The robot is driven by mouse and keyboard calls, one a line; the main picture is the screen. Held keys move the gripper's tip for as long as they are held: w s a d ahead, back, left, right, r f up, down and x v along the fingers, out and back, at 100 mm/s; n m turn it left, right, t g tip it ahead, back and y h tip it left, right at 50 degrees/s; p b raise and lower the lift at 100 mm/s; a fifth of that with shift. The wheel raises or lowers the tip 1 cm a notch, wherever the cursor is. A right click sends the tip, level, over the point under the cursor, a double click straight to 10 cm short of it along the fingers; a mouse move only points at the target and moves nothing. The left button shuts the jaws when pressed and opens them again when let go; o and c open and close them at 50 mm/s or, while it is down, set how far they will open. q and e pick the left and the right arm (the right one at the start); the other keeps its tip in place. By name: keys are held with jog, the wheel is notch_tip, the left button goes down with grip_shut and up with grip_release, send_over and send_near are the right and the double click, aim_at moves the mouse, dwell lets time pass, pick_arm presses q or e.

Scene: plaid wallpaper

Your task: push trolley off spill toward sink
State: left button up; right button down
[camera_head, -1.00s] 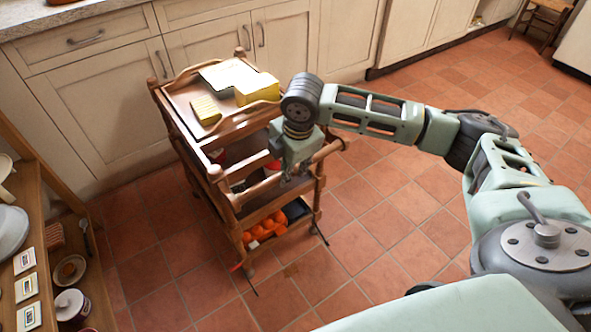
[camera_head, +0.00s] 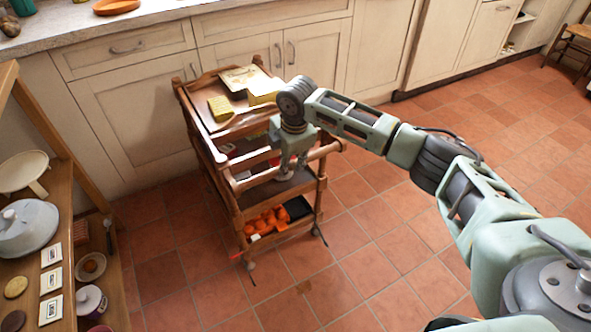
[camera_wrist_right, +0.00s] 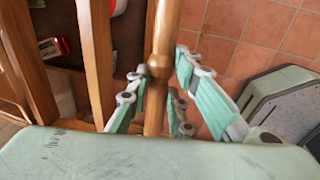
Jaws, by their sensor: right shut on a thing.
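The wooden trolley (camera_head: 233,186) stands in front of the cream cabinets. Its top tray holds yellow sponges (camera_head: 221,107) and a flat yellowish piece; orange items (camera_head: 265,222) sit on its bottom shelf. My right gripper (camera_head: 290,163) is shut around the trolley's near wooden rail, whose round bar shows between the fingers in the right wrist view (camera_wrist_right: 155,95). I cannot make out a sink. My left gripper is out of view.
A wooden shelf unit (camera_head: 108,275) with dishes and cards stands at the left. The counter (camera_head: 165,8) runs above the cabinets (camera_head: 130,100) behind the trolley. Open tiled floor (camera_head: 400,240) lies right of the trolley. A chair (camera_head: 570,45) stands far right.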

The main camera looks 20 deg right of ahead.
jog(key=shift+w+a, duration=0.1)
jog(key=shift+w, duration=0.4)
jog(key=c, duration=1.5)
grip_release()
